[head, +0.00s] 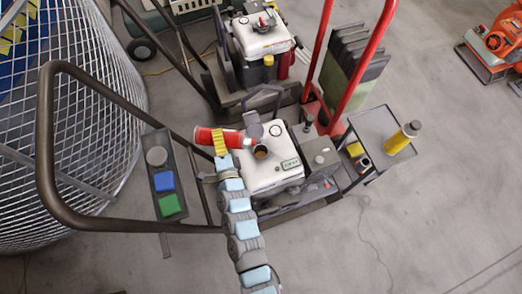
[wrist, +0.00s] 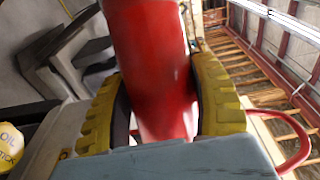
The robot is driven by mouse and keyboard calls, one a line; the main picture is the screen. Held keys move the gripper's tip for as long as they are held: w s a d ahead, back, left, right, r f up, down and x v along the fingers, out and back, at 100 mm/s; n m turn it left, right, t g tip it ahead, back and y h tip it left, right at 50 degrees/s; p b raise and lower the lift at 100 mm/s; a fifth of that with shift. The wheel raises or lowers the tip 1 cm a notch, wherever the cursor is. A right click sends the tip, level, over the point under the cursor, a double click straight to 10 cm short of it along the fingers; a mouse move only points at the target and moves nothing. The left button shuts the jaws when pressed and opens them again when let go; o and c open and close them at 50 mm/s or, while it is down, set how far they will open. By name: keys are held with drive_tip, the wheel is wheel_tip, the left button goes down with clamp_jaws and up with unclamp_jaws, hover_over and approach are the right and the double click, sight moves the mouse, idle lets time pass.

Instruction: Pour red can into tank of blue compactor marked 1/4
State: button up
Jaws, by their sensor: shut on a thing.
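A red can (head: 204,136) lies nearly level in the head view, its grey end pointing right. My gripper (head: 219,141) is shut around it with yellow fingers. In the wrist view, the can (wrist: 152,65) fills the space between the fingers. The can's right end is above and just left of an open, dark-rimmed tank mouth (head: 260,152) on a white engine (head: 270,175). No stream of liquid shows. The engine's small green-edged label (head: 290,165) is too small to read, and I cannot make out a 1/4 mark or blue body colour.
A dark handlebar (head: 45,150) with a button panel (head: 164,180) stands left of my arm. A similar machine (head: 262,35) is behind, and a red-handled one (head: 345,95) is right. A grey cart (head: 378,125) holds a yellow bottle (head: 402,138). A mesh cage (head: 60,130) stands left.

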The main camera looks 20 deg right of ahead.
drive_tip(key=shift+d+r+m+b, duration=0.15)
drive_tip(key=shift+m+b, duration=0.45)
drive_tip(key=shift+b, duration=0.7)
drive_tip(key=shift+w+a+r+t, duration=0.1)
drive_tip(key=shift+w+a+t, duration=0.2)
drive_tip(key=shift+a, duration=0.2)
idle(0.7)
drive_tip(key=shift+s+d+r+m+t+h+b, duration=0.15)
drive_tip(key=shift+r+m+b, duration=0.35)
drive_tip(key=shift+b, duration=0.3)
drive_tip(key=shift+s+d+r+m+t+h+b, duration=0.15)
drive_tip(key=shift+r+m+b, duration=0.35)
drive_tip(key=shift+b, duration=0.3)
idle(1.6)
drive_tip(key=shift+d+m+b, duration=0.15)
drive_tip(key=shift+m+b, duration=0.25)
drive_tip(key=shift+b, duration=0.2)
drive_tip(key=shift+s+d+r+m, duration=0.15)
drive_tip(key=shift+m, duration=0.35)
drive_tip(key=shift+s+d+r+m+t+h, duration=0.2)
drive_tip(key=shift+d+r+m+t+h, duration=0.2)
drive_tip(key=shift+r+m, duration=0.2)
idle(0.4)
